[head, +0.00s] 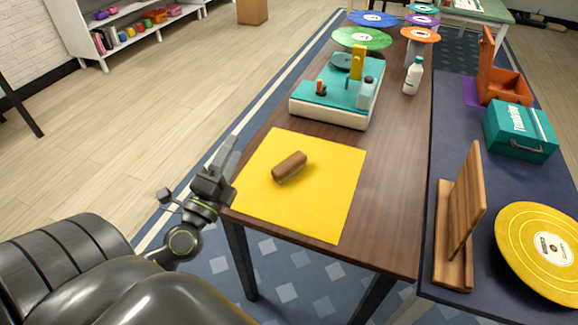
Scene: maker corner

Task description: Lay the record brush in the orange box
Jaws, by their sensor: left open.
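The record brush (290,166), brown with a paler underside, lies on a yellow mat (325,212) near the front of the wooden table. The orange box (504,84) stands open at the far right on the dark blue surface, its lid upright. A purple piece lies beside it on the left. My left gripper (229,158) is at the table's left edge, left of the brush and apart from it. It is open and empty. My right gripper is not in view.
A teal and white machine (345,90) stands behind the mat, with a white bottle (413,76) to its right. A teal case (520,130), a wooden stand (460,222) and a yellow record (540,250) occupy the right surface. Coloured records stand at the back.

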